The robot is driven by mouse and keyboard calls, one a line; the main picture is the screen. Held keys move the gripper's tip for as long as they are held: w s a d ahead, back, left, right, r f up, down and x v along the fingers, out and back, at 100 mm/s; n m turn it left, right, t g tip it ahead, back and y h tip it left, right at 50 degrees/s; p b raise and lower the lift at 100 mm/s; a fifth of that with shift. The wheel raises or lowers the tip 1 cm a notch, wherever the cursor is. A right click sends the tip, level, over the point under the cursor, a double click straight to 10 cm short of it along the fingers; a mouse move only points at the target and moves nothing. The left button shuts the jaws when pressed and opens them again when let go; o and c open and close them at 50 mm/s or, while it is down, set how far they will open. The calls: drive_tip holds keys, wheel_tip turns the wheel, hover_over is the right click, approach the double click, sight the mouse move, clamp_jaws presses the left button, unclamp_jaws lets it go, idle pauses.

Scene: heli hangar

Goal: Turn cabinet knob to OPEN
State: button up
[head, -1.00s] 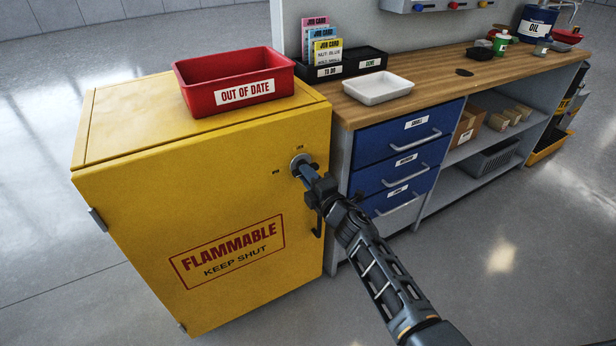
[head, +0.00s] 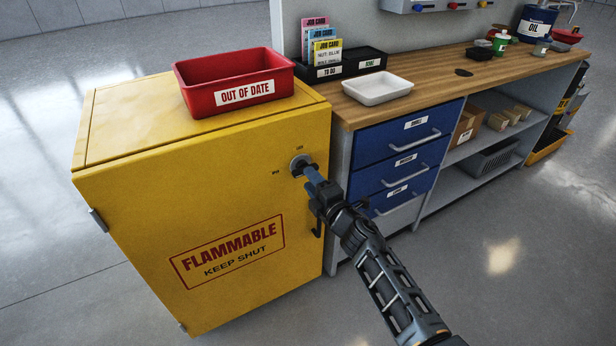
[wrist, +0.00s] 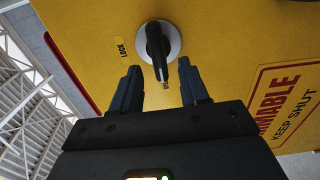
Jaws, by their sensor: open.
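The cabinet knob shows in the wrist view as a black lever (wrist: 158,50) on a round grey plate (wrist: 174,40). The lever points down in that picture, toward a small label (wrist: 166,86) too small to read surely. A LOCK label (wrist: 122,48) lies left of the plate. In the head view the plate (head: 298,161) is at the yellow cabinet's (head: 150,180) upper right front. My gripper (head: 310,174) is in front of it; its fingers partly hide the knob. In the wrist view my gripper (wrist: 160,68) is open, one finger each side of the lever, with visible gaps.
A red OUT OF DATE bin (head: 232,88) sits on the cabinet top. A black door handle (head: 318,215) is below the knob. A workbench (head: 440,85) with blue drawers (head: 402,160) and a white tray (head: 377,88) stands to the right. The floor in front is clear.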

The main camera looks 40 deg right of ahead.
drive_tip(key=shift+v, duration=2.65)
drive_tip(key=s+a+m+y, duration=0.1)
drive_tip(key=s+a+m, duration=0.2)
drive_tip(key=s+a, duration=0.55)
drive_tip(key=s+a+m+y, duration=0.1)
drive_tip(key=s+a+m, duration=0.2)
drive_tip(key=s+a, duration=0.55)
drive_tip(key=s+a+r+m+g+y, duration=0.1)
drive_tip(key=s+a+r+m, duration=0.1)
drive_tip(key=s+r+m, duration=0.2)
drive_tip(key=s+a+r+m+g+y, duration=0.1)
drive_tip(key=s+r+m, duration=0.4)
drive_tip(key=s+r, duration=0.5)
drive_tip(key=s+a+y, duration=0.1)
drive_tip(key=s+a, duration=0.1)
drive_tip(key=s, duration=0.4)
drive_tip(key=shift+s+r+g, duration=0.15)
drive_tip(key=shift+s+g, duration=0.15)
drive_tip(key=shift+s, duration=0.1)
